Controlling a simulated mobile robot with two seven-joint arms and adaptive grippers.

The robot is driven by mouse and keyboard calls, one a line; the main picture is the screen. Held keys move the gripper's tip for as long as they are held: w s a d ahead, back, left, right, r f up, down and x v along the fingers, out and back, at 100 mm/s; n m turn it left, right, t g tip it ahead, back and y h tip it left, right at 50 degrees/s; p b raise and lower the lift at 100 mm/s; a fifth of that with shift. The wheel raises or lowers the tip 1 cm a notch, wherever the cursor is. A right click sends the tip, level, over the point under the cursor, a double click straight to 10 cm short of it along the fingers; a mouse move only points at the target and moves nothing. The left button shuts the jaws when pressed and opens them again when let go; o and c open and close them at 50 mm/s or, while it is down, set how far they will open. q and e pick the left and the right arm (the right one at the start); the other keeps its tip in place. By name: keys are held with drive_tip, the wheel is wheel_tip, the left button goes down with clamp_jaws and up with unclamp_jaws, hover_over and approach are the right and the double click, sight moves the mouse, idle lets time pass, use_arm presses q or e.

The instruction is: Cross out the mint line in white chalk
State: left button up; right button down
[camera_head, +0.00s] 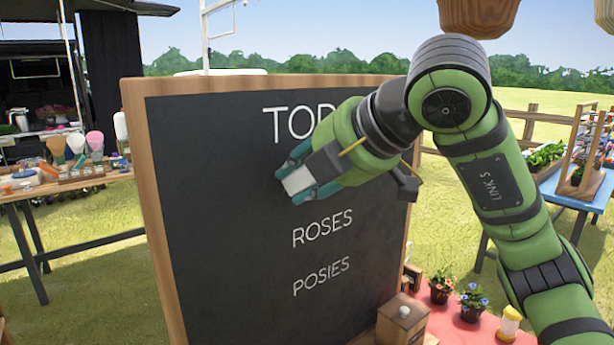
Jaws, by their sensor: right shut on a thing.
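A wood-framed chalkboard (215,235) stands upright in the middle of the view. White lettering on it shows "TO" and part of another letter at the top, with "ROSES" (322,229) and "POSIES" (321,277) lower down. No mint line shows; my right gripper and arm cover the area above "ROSES". My right gripper (297,181), with teal fingertips, is shut on a white piece, which looks like the chalk (296,180). It is in front of the board's upper middle; I cannot tell whether the chalk touches the surface. My left gripper is out of view.
A red table (455,325) at lower right holds a wooden box (403,320), potted flowers (473,302) and a yellow-topped jar (510,322). A blue table (570,190) with a rack stands at right. A wooden table (60,185) with brushes is at left.

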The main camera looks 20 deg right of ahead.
drive_tip(key=shift+w+a, duration=0.2)
drive_tip(key=shift+w, duration=0.3)
idle(0.5)
drive_tip(key=shift+w+d, duration=1.35)
drive_tip(key=shift+d, duration=2.45)
drive_tip(key=shift+s+a+b, duration=0.2)
drive_tip(key=shift+s+a, duration=0.25)
drive_tip(key=shift+a, duration=0.85)
drive_tip(key=shift+s+a+b, duration=0.25)
drive_tip(key=shift+s+a, duration=0.2)
drive_tip(key=shift+a, duration=0.8)
drive_tip(key=shift+s+a+b, duration=0.2)
drive_tip(key=shift+s+a, duration=0.25)
drive_tip(key=shift+a, duration=0.85)
drive_tip(key=shift+s+d+f+b, duration=0.1)
drive_tip(key=shift+s+d+b, duration=0.1)
drive_tip(key=shift+s+b, duration=0.2)
drive_tip(key=s, duration=0.1)
drive_tip(key=s+d+b, duration=0.1)
drive_tip(key=s, duration=0.2)
drive_tip(key=shift+d+b, duration=0.25)
drive_tip(key=shift+b, duration=0.1)
drive_tip(key=shift+s+d, duration=0.15)
drive_tip(key=shift+s, duration=0.3)
